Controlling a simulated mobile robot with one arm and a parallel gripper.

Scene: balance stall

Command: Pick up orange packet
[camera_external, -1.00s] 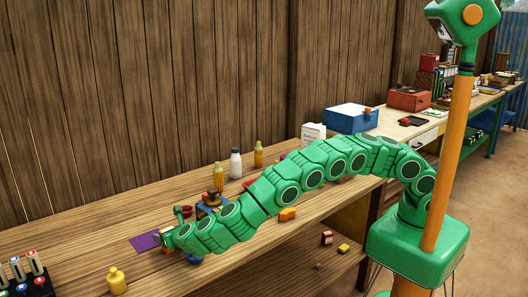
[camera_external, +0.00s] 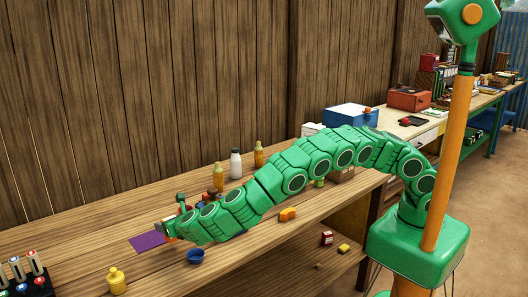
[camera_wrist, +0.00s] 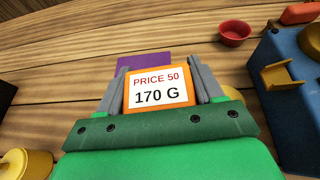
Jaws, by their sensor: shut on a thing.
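The orange packet (camera_wrist: 127,92) carries a white label reading "PRICE 50" and "170 G". In the wrist view my gripper (camera_wrist: 161,88) is shut on it, with one grey finger on each side. In the external view my gripper (camera_external: 166,230) is over the bench near the purple mat (camera_external: 147,241), which also shows beyond the packet in the wrist view (camera_wrist: 146,60). The packet is mostly hidden by my wrist in the external view.
A red bowl (camera_wrist: 235,32) and a blue device (camera_wrist: 288,85) are at right in the wrist view. Several bottles, including a white one (camera_external: 235,165), stand at the back.

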